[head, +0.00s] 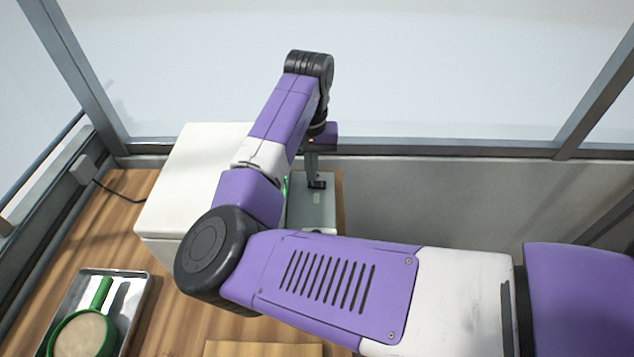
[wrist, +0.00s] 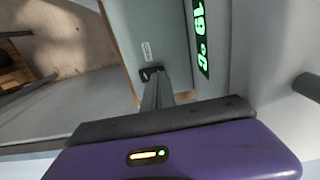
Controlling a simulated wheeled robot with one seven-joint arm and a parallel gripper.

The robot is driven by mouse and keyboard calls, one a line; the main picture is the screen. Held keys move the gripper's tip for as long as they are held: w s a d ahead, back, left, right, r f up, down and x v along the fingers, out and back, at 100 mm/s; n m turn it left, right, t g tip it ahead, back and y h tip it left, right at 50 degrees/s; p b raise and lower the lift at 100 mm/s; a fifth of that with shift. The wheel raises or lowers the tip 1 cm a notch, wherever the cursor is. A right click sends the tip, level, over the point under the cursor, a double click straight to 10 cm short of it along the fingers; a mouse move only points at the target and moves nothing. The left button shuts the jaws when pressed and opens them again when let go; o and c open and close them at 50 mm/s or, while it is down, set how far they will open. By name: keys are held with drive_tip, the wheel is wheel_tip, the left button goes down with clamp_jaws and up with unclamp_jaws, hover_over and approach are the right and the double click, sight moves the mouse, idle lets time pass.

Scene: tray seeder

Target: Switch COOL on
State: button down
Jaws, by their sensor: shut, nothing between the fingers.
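A grey panel (head: 313,212) lies beside the white machine, and it also shows in the wrist view (wrist: 172,20). A small pale label (wrist: 147,51) sits on this panel, too small to read. My gripper (head: 316,184) points down at the panel, with its fingers closed together and empty. In the wrist view its fingertips (wrist: 151,74) are right beside the label. The COOL switch cannot be made out; the fingertips cover the spot by the label. I cannot tell whether they touch the panel.
The white machine (head: 180,190) stands left of the panel, with a green lit temperature display (wrist: 201,38) beside the panel. A metal tray (head: 137,300) with a green-rimmed sieve (head: 85,335) is on the wooden table (head: 115,225) at the lower left. Window frames and a wall close off the back.

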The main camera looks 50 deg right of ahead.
drive_tip(key=shift+f+b, duration=0.35)
drive_tip(key=shift+f, duration=0.6)
idle(1.1)
wheel_tip(320, 180, up, 7)
drive_tip(key=p, duration=0.7)
drive_tip(key=shift+d, duration=0.1)
idle(0.7)
